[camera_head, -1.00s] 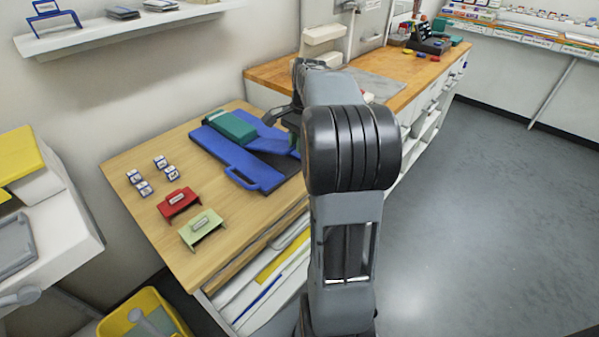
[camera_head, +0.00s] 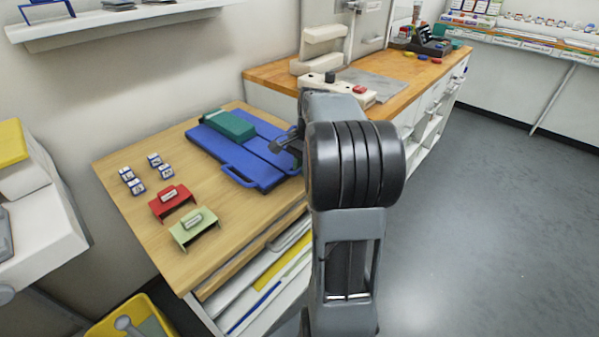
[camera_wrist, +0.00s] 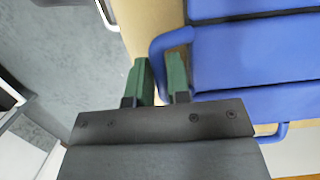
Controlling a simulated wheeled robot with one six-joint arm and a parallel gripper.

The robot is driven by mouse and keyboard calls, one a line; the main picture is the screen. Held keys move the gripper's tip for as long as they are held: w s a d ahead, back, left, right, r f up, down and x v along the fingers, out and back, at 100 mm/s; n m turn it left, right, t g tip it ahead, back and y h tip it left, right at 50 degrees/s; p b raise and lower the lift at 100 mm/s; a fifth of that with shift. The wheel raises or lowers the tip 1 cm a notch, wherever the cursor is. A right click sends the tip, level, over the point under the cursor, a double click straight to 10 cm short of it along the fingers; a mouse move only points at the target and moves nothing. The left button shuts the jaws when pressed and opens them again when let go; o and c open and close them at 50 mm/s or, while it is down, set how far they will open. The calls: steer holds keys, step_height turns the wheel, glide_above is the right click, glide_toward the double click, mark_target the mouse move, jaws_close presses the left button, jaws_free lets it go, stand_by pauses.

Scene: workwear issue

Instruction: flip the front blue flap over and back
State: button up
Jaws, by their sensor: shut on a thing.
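The blue folder-like piece lies on the wooden table in the head view, with a loop handle (camera_head: 238,177) at its front left. Its front blue flap (camera_head: 262,164) lies forward, flat or nearly flat, and shows as a broad blue panel in the wrist view (camera_wrist: 260,55). My gripper (camera_head: 285,141) is at the flap's right end in the head view. In the wrist view, the green fingertips of my gripper (camera_wrist: 160,75) are shut on the flap's blue edge loop (camera_wrist: 157,50). The exact contact is partly hidden by the fingers.
A green block (camera_head: 230,124) lies on the back part of the blue piece. A red stand (camera_head: 171,199), a pale green stand (camera_head: 194,226) and several small white-blue blocks (camera_head: 133,180) stand at the table's left. Open floor (camera_head: 480,220) lies right.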

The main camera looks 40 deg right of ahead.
steer(key=shift+o, duration=0.5)
steer(key=shift+s+f, duration=0.25)
steer(key=shift+f, duration=0.6)
steer(key=shift+o, duration=1.3)
steer(key=shift+r, duration=0.1)
step_height(320, 180, up, 8)
steer(key=p, duration=0.7)
steer(key=shift+w+f, duration=0.1)
steer(key=shift+f, duration=0.15)
steer(key=shift+o, duration=0.6)
steer(key=shift+r+p, duration=0.25)
steer(key=shift+p, duration=0.1)
steer(key=shift+d, duration=0.1)
